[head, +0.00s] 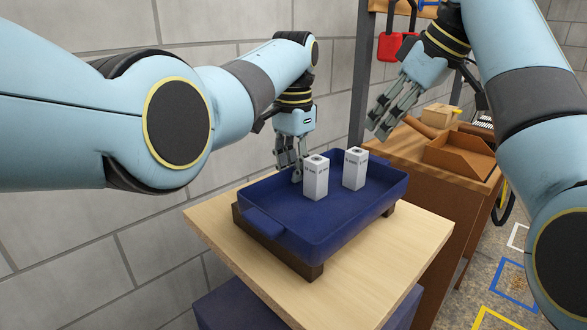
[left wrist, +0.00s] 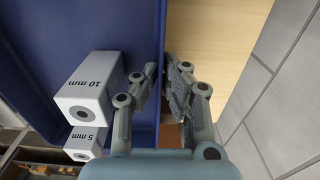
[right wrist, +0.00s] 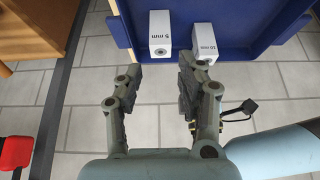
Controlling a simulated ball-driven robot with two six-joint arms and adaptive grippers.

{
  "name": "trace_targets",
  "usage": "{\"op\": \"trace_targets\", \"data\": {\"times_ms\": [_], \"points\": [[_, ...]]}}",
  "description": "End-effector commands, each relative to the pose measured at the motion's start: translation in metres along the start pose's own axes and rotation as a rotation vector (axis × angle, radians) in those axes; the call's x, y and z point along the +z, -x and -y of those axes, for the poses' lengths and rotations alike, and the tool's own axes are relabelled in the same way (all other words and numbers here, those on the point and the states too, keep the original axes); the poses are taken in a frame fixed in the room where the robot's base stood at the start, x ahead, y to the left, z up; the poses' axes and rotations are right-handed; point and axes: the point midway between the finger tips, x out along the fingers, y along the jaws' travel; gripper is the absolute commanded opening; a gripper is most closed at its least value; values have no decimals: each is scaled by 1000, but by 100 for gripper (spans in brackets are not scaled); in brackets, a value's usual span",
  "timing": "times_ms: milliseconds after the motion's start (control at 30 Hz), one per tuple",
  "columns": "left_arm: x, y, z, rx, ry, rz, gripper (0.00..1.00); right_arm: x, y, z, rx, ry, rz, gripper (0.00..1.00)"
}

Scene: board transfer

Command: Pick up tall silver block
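Two pale silver-grey square blocks stand upright in the blue tray (head: 290,232). The nearer is marked 10 mm (head: 316,180) and the farther 5 mm (head: 355,168); they look about equally tall. Both labels read in the left wrist view, on the 10 mm block (left wrist: 88,90) and the 5 mm block (left wrist: 84,142). My left gripper (head: 290,168) straddles the tray's far wall beside the 10 mm block, one finger inside and one outside, nearly closed on the rim. My right gripper (head: 381,122) is open and empty, above and beyond the tray's far right corner.
The tray rests on dark brown supports (head: 308,268) on a light wooden table (head: 375,278). A brown workbench (head: 425,185) with an open wooden box (head: 458,155) stands to the right. A grey block wall (head: 95,40) runs behind.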

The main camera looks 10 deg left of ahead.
Motion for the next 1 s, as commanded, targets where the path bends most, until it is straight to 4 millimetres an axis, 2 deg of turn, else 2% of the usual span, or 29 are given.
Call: {"op": "trace_targets", "data": {"times_ms": [33, 133, 167, 367, 633, 867, 1000], "points": [[0, 0, 0, -1, 0, 0, 0, 0, 0, 0, 0, 0, 1, 45], [0, 1, 0, -1, 0, -1, 0, -6, -6, 0, -2, -1, 27, 58], [0, 1, 0, -1, 0, -1, 0, -9, -8, 0, -3, -1, 40, 59], [0, 1, 0, -1, 0, -1, 0, -17, -26, 2, -2, 0, 107, 59], [0, 1, 0, -1, 0, -1, 0, -12, -73, 2, -3, 0, 110, 59], [0, 1, 0, -1, 0, -1, 0, -9, -94, 2, -1, 0, 109, 59], [0, 1, 0, -1, 0, -2, 0, -6, -115, 1, -2, 0, 110, 59]]}}
